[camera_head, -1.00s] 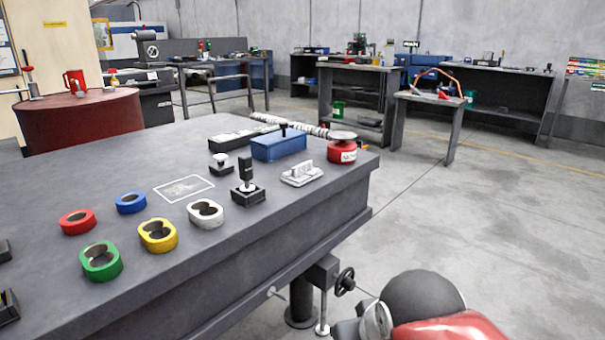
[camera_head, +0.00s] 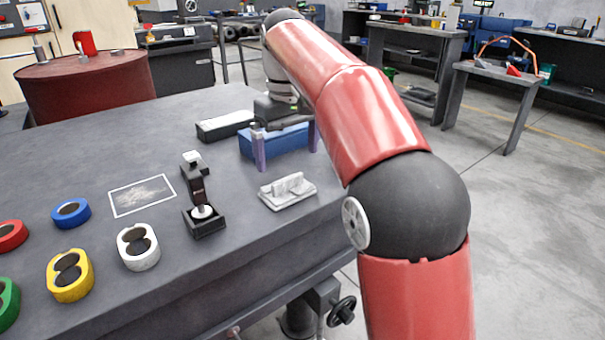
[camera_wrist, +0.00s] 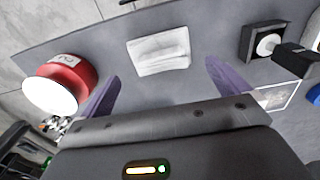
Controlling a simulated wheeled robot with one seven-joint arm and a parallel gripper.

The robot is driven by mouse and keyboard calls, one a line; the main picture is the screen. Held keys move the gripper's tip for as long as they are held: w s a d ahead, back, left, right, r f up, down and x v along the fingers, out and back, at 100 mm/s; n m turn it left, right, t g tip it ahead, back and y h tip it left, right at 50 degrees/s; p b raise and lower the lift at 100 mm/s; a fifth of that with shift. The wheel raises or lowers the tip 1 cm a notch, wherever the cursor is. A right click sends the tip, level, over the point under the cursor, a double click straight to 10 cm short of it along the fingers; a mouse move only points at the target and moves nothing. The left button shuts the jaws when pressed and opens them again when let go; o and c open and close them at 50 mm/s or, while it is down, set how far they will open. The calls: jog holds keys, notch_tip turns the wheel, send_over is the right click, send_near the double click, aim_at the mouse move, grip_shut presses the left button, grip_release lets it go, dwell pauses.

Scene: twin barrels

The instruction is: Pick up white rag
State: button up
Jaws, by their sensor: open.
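The white rag (camera_head: 287,190), a folded, crumpled piece, lies on the grey table near its right edge. In the wrist view the white rag (camera_wrist: 160,52) lies ahead of the fingers, roughly centred between them. My gripper (camera_head: 286,150) hangs over the table in front of the blue box, its two purple fingers spread apart. In the wrist view my gripper (camera_wrist: 162,72) is open and nothing is between its fingers. The rag looks apart from both fingers.
A blue box (camera_head: 275,141) stands behind the rag. A black stand with a white knob (camera_head: 203,213) is left of it. Coloured tape rolls (camera_head: 70,275) lie to the left. The table around the rag is clear.

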aim_at(287, 177)
jog(key=shift+w+a+f, duration=0.1)
jog(key=shift+w+f, duration=0.1)
jog(key=shift+w, duration=0.05)
jog(key=f+b, duration=0.1)
jog(key=f, duration=0.2)
jog(key=f+b, duration=0.1)
jog(key=f, duration=0.3)
jog(key=shift+w+a+f, duration=0.15)
jog(key=shift+w, duration=0.05)
jog(key=c, duration=0.6)
